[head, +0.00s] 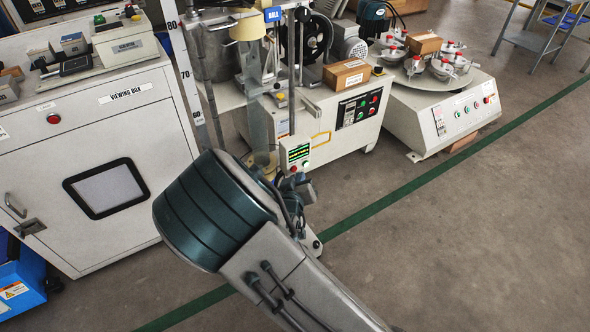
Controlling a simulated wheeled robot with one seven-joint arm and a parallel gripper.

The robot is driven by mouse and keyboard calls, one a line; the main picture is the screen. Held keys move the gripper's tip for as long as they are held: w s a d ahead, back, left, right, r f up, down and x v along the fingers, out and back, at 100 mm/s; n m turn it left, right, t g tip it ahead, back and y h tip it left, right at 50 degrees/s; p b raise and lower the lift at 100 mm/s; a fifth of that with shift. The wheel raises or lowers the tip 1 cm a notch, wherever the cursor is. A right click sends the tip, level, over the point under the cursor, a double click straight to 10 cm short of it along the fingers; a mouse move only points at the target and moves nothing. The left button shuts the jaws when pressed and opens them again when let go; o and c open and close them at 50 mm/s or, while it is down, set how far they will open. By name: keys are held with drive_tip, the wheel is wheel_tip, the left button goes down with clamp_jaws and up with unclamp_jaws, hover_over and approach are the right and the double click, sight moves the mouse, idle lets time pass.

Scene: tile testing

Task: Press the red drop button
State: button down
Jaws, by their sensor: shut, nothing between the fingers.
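The ball drop machine with the blue "BALL" sign (273,14) stands at the centre back. A small white control box (298,150) with a lit display is low on its front. A small red button (305,163) shows under the display, beside another small button. My gripper (296,188) is just below this box in the picture, mostly hidden behind my large teal arm joint. It is shut and holds nothing. Its fingertips are hard to make out, and I cannot tell how far they are from the button.
A white viewing box cabinet (112,150) with its own red button stands at the left. A second control panel (358,107) and a rotary machine (455,115) with several buttons are to the right. The floor (470,240) at the right is clear, crossed by a green line.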

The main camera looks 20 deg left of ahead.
drive_tip(key=shift+s+d, duration=1.65)
drive_tip(key=shift+d, duration=0.25)
drive_tip(key=s+d+r+m+g+p, duration=0.1)
drive_tip(key=d+r+m+g+p, duration=0.4)
drive_tip(key=r+p, duration=0.65)
drive_tip(key=s+d+r+g+p, duration=0.1)
drive_tip(key=d+r+g+p, duration=0.2)
drive_tip(key=d+r+p, duration=0.85)
drive_tip(key=s+d+r+g+p, duration=0.1)
drive_tip(key=s+d+r+p, duration=0.2)
drive_tip(key=r, duration=0.6)
drive_tip(key=s+d+r+m+g+h+p, duration=0.1)
drive_tip(key=s+d+r+p, duration=0.3)
drive_tip(key=s+r, duration=0.3)
drive_tip(key=s+d+r+m+g+p, duration=0.1)
drive_tip(key=s+d+r+p, duration=0.3)
drive_tip(key=r, duration=0.9)
drive_tip(key=shift+s+d+g+h, duration=0.3)
drive_tip(key=shift+s+d+g, duration=0.15)
drive_tip(key=shift+d, duration=0.3)
